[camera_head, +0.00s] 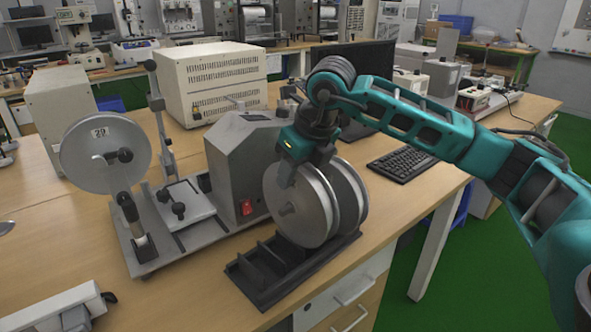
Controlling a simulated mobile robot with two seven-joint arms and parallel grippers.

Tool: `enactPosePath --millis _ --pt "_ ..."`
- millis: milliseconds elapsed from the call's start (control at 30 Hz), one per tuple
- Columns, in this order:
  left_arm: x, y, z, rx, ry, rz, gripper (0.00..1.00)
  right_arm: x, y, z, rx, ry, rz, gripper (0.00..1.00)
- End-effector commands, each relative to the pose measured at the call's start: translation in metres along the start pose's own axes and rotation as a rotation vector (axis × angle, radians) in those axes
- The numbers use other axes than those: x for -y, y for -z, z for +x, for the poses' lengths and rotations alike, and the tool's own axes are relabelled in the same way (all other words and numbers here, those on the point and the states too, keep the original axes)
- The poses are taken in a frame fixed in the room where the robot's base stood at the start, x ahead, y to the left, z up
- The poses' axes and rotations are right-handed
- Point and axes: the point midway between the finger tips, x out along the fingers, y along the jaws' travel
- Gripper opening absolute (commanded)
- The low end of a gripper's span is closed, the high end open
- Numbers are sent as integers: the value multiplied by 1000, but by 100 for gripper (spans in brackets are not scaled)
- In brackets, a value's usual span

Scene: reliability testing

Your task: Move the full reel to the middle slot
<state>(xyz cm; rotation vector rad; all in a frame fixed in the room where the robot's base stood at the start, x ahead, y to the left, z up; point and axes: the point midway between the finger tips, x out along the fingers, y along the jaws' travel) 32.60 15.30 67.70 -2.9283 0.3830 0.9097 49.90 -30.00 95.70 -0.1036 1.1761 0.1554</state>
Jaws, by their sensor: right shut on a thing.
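A silvery reel (296,210) with wide round flanges stands upright over the far part of a dark slotted rack (262,292) at the bench's front edge. A second round face shows close behind its front one; I cannot tell whether it belongs to the same reel. My right gripper (304,168) comes down from above and is shut on the reel's upper part. The reel's lower edge is at the rack; whether it rests in a slot is unclear. The near slots of the rack are empty. My left gripper is out of view.
A grey winding machine (240,160) with a red switch stands left of the reel, close to it. Its disc marked 29 (105,155) is at the left. Bare bench lies in front of the machine.

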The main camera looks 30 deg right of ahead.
Motion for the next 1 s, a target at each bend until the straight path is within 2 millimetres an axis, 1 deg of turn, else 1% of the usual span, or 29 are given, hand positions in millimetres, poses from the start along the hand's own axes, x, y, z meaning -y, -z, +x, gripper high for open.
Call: enactPosePath --millis 133,400,533,800,1000 --pt "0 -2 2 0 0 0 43 0 1 2 3 0 0 0" --pt "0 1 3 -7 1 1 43 0 0 2 3 -1 0 0" --pt "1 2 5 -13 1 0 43 0 2 5 3 -1 0 0" --pt "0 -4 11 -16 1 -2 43 0 6 16 3 -1 0 0" --pt "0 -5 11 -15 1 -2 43 0 6 17 3 -1 0 0"
